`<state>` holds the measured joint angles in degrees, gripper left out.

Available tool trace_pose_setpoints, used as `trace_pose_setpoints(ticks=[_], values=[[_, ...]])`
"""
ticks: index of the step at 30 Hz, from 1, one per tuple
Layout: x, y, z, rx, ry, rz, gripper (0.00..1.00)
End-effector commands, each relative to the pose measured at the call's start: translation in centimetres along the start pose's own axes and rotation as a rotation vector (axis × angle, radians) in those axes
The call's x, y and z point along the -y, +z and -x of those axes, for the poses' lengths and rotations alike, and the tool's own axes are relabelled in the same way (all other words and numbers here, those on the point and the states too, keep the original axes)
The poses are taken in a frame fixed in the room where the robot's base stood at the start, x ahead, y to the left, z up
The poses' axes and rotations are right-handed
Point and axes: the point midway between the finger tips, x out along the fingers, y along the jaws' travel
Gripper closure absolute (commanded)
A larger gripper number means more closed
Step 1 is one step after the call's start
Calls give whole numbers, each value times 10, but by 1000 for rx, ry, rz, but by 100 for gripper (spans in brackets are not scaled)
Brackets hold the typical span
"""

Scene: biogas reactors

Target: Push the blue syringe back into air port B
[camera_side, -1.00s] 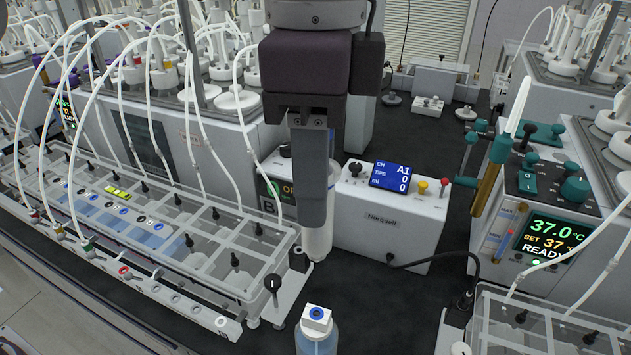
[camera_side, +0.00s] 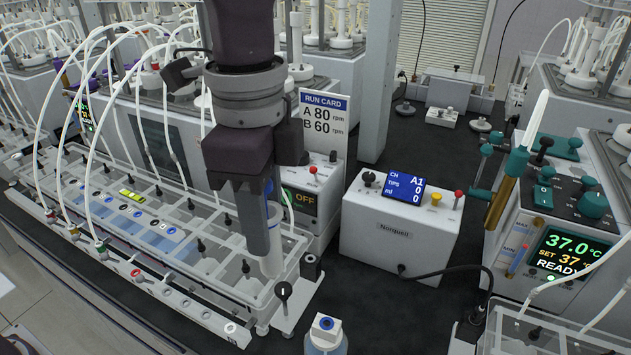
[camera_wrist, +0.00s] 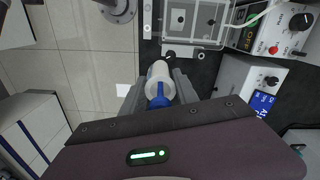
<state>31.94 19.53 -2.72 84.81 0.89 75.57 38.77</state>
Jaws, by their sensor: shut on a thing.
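My gripper (camera_side: 266,250) points down and is shut on the syringe, a pale translucent cylinder (camera_side: 273,259). Its blue part shows in the wrist view (camera_wrist: 159,102), with the clear barrel (camera_wrist: 160,75) between my fingers (camera_wrist: 158,88). In the side view the syringe appears upright in front of the near right end of the clear rack (camera_side: 222,285); whether it is above or beside the rack I cannot tell. A bottle with a white cap and blue ring (camera_side: 326,323) stands at the front.
A Norquell pump box (camera_side: 400,230) stands right of my gripper. A black-knobbed valve (camera_side: 283,292) sits at the rack's near corner. A run card (camera_side: 324,117) stands behind my wrist. A heater unit (camera_side: 565,245) is at right.

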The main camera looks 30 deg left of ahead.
Motion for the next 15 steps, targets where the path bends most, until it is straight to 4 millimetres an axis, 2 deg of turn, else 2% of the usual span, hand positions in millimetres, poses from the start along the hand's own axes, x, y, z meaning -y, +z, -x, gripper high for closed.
trace_pose_setpoints(ticks=[1, 3, 6, 9, 15], values=[[-2, 17, -13, 4, 4, 5, 100], [-6, 38, -30, 4, 4, 4, 100], [-13, 59, -48, 2, 3, 4, 100], [-18, 72, -58, 1, 2, 4, 100], [-20, 76, -77, 3, 4, 2, 100]])
